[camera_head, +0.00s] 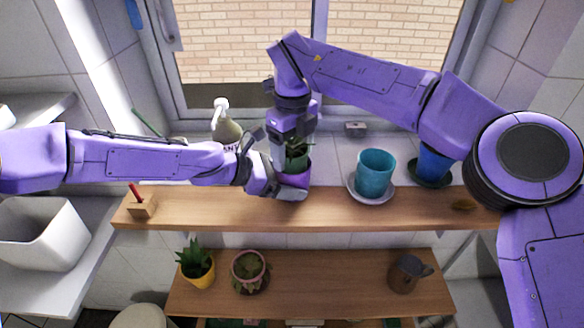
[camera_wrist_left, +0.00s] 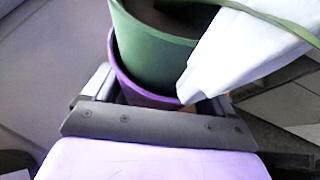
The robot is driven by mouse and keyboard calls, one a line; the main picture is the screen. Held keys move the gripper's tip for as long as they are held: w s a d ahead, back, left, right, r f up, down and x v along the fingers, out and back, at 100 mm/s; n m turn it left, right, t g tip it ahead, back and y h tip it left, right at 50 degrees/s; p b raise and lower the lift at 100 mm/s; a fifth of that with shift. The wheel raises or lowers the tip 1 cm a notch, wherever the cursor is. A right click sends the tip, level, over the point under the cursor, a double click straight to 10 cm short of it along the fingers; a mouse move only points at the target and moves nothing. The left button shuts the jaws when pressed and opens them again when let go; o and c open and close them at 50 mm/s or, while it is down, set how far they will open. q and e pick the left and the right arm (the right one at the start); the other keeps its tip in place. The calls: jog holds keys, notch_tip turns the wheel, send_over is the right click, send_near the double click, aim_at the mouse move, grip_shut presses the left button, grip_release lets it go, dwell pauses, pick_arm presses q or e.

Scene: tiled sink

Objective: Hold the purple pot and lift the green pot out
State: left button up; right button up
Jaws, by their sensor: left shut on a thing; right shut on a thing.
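The purple pot (camera_head: 298,178) stands upright on the upper wooden shelf. My left gripper (camera_head: 287,188) is shut on it, low at its side. The green pot (camera_wrist_left: 155,50) sits nested in the purple pot (camera_wrist_left: 125,82) in the left wrist view, its upper wall above the purple rim and its lower part hidden inside. My right gripper (camera_head: 295,148) comes down from above and is shut on the green pot. A pale finger of it (camera_wrist_left: 235,65) lies against the green wall in the left wrist view. Green leaves show between the right fingers.
A soap bottle (camera_head: 226,128) stands behind my left arm. A wooden block with a red stick (camera_head: 141,207) is at the left end.

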notch_tip(320, 180, up, 10)
jog(key=shift+r, duration=0.1)
pick_arm(q)
jog(key=o, duration=0.6)
